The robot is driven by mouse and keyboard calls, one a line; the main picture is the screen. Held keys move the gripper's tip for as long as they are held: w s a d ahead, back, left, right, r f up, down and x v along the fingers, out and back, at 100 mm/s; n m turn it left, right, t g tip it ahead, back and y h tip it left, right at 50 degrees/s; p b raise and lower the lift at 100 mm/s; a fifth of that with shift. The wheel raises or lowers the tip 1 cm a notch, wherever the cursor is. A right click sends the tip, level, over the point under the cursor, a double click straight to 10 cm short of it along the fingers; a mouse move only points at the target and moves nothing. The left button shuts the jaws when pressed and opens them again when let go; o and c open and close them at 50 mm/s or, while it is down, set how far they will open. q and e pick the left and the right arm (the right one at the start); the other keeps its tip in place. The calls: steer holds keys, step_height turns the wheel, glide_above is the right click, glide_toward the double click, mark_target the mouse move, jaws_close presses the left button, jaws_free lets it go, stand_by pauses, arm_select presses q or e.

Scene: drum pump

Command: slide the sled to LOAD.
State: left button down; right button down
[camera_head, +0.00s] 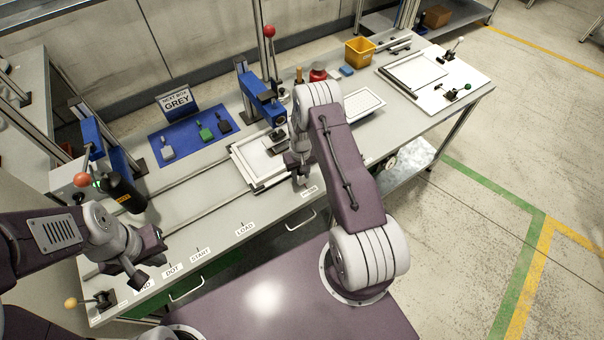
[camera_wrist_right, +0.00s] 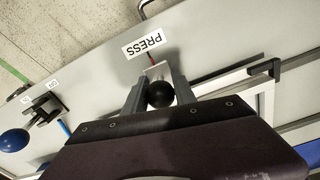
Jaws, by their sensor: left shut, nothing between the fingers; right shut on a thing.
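The sled (camera_head: 241,163), a pale framed tray, sits on the rails under the blue press, near the PRESS label (camera_head: 309,191). Part of its frame also shows in the right wrist view (camera_wrist_right: 238,80). My right gripper (camera_head: 303,178) is at the sled's front right corner. In the right wrist view its fingers are shut on a black ball knob (camera_wrist_right: 160,94), beside the PRESS label (camera_wrist_right: 144,44). The LOAD label (camera_head: 245,229) is on the bench's front edge, left of the sled. My left gripper (camera_head: 138,281) is shut and empty over the front left of the bench.
The rails (camera_head: 190,182) run left from the sled and look clear. Colored tools lie on a blue mat (camera_head: 182,146) behind the rails. A yellow-knobbed lever (camera_head: 100,300) is near my left gripper.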

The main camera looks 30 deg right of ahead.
steer(key=a+b, duration=0.1)
steer(key=a, duration=0.8)
steer(key=s+a+b, duration=0.1)
steer(key=a+b, duration=0.1)
steer(key=a, duration=0.6)
steer(key=a+b, duration=0.1)
steer(key=a, duration=0.8)
steer(key=shift+s+a+r+b, duration=0.15)
steer(key=shift+s+a+b, duration=0.15)
steer(key=shift+a+b, duration=0.05)
steer(key=c, duration=1.2)
jaws_free()
steer(key=shift+o, duration=0.8)
step_height(320, 180, up, 9)
steer(key=b, duration=0.2)
steer(key=shift+d, duration=0.1)
